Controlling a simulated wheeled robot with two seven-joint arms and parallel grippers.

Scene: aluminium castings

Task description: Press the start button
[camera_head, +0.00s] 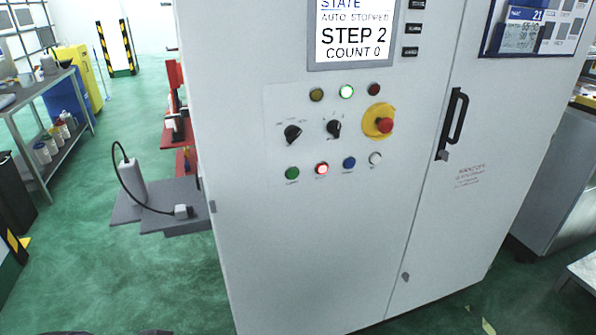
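A light grey control cabinet (310,240) stands in front of me with a button panel (275,135). The bottom row holds a green button (292,173), a lit red button (322,169), a blue button (349,163) and a white button (376,158). Their small labels are too blurred to read, so I cannot confirm which is the start button. A screen (352,32) above reads "AUTO STOPPED", "STEP 2", "COUNT 0". Neither of my grippers is identifiable in the head view.
A red emergency stop (385,125) on a yellow base and two black rotary knobs (292,134) sit above the buttons. The cabinet door has a black handle (453,124). A grey shelf (180,205) juts out left. Green floor (110,270) is clear at lower left.

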